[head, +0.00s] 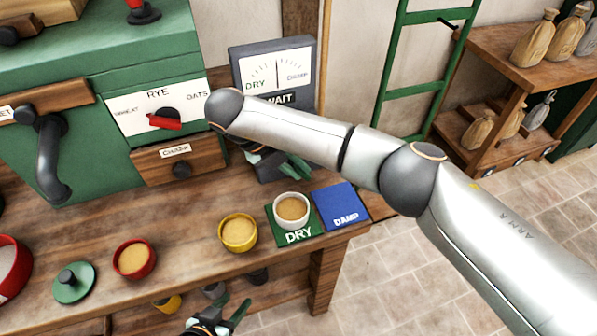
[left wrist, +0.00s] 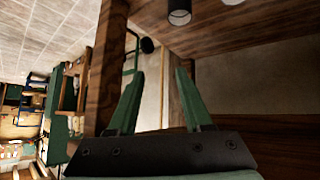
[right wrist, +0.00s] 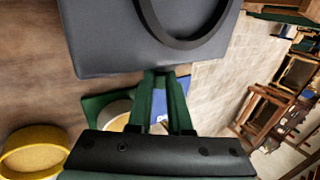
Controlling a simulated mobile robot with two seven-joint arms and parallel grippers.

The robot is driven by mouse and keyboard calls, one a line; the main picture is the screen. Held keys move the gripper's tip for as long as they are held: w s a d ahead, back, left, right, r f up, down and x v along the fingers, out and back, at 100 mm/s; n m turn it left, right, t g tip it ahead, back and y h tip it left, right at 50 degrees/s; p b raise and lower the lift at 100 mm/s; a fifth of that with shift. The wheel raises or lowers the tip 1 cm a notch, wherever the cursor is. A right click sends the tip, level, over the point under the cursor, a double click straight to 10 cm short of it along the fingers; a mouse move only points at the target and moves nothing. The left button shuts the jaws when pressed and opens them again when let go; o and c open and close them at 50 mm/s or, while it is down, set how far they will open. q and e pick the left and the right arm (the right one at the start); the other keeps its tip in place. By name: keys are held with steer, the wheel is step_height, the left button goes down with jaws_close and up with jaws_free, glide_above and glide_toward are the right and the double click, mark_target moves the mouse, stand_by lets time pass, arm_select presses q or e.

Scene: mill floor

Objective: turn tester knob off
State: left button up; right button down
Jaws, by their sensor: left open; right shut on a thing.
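The tester (head: 273,68) is a grey box with a DRY to DAMP dial and a WAIT sign, at the back right of the bench. Its needle stands near the middle of the scale. My right gripper (head: 292,165) is at the tester's lower front, partly behind my own forearm. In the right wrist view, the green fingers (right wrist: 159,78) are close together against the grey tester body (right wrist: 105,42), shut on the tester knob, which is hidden. My left gripper (head: 236,314) is open and empty, low in front of the bench; it also shows in the left wrist view (left wrist: 158,95).
A white cup of grain (head: 291,210) stands on the green DRY mat (head: 298,238), beside the blue DAMP mat (head: 340,205). Yellow (head: 238,233) and red (head: 134,259) bowls stand left of it. The green mill (head: 105,65) has a red-pointer selector. A green ladder (head: 405,90) stands behind.

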steer(key=shift+a+f+h+b, duration=0.25)
steer(key=shift+f+h+b, duration=0.25)
steer(key=shift+h+b, duration=0.5)
steer(key=shift+t+b, duration=0.4)
steer(key=shift+b, duration=0.4)
steer(key=shift+s+a+r+h+b, duration=0.1)
steer(key=shift+h+b, duration=0.4)
steer(key=shift+b, duration=0.15)
steer(key=shift+r, duration=0.15)
steer(key=c, duration=0.8)
jaws_free()
steer(key=shift+c, duration=0.2)
steer(key=shift+r, duration=0.15)
